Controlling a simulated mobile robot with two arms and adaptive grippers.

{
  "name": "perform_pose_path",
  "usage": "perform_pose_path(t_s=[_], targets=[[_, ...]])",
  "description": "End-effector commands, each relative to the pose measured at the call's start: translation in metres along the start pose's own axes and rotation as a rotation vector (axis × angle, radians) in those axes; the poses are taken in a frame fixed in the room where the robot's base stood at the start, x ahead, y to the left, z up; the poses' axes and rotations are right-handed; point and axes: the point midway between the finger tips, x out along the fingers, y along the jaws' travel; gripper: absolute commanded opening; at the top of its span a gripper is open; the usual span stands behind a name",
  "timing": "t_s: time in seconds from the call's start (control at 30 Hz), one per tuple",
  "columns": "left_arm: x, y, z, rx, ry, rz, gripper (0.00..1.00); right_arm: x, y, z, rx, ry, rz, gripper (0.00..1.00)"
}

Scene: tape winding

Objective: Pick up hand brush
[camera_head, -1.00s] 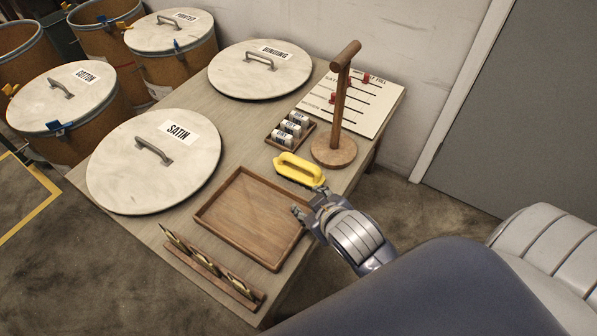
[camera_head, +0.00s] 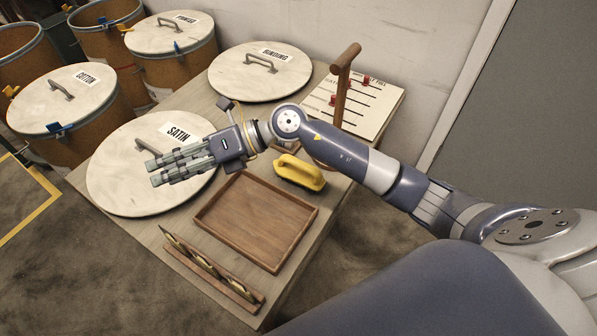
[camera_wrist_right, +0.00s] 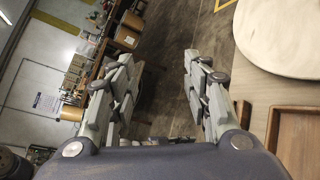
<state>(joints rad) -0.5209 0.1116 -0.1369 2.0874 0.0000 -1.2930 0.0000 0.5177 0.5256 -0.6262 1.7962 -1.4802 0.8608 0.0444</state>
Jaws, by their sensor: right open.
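The yellow hand brush (camera_head: 301,173) lies on the table just behind the wooden tray, its handle loop showing. My right gripper (camera_head: 155,172) is above the lid marked SATIN, left of the brush. Its fingers point left, away from the brush, and it is open and empty. In the right wrist view the two fingers of the gripper (camera_wrist_right: 155,85) stand wide apart with nothing between them. My right forearm crosses the table behind the brush. My left gripper is not in view.
The wooden tray (camera_head: 200,218) sits in front of the brush. A wooden stand (camera_head: 341,100) and a peg board (camera_head: 385,110) stand behind my right arm, which hides the stand's base.

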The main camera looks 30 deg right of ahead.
Motion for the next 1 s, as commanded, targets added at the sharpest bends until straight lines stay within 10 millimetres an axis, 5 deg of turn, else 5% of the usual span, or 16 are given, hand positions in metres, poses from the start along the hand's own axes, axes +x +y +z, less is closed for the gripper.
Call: perform_pose_path(t_s=[0.13, 0.23, 0.4, 0.5, 0.63, 1.0], targets=[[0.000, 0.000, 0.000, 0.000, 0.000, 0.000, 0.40, -0.044, -0.081, -0.021, -0.147, 0.332, -0.327, 0.45], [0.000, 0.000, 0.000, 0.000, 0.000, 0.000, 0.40, -0.099, -0.128, -0.024, -0.178, 0.524, -0.554, 0.45], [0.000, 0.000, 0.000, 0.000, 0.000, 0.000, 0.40, -0.192, -0.169, -0.015, -0.144, 0.741, -0.863, 0.45], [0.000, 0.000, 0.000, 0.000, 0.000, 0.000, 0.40, -0.227, -0.175, -0.011, -0.113, 0.809, -0.969, 0.45], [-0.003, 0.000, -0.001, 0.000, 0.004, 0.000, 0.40, -0.245, -0.183, -0.013, -0.090, 0.846, -1.028, 0.45], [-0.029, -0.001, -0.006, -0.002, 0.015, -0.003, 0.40, -0.235, -0.221, -0.041, -0.088, 0.849, -1.031, 0.45]])
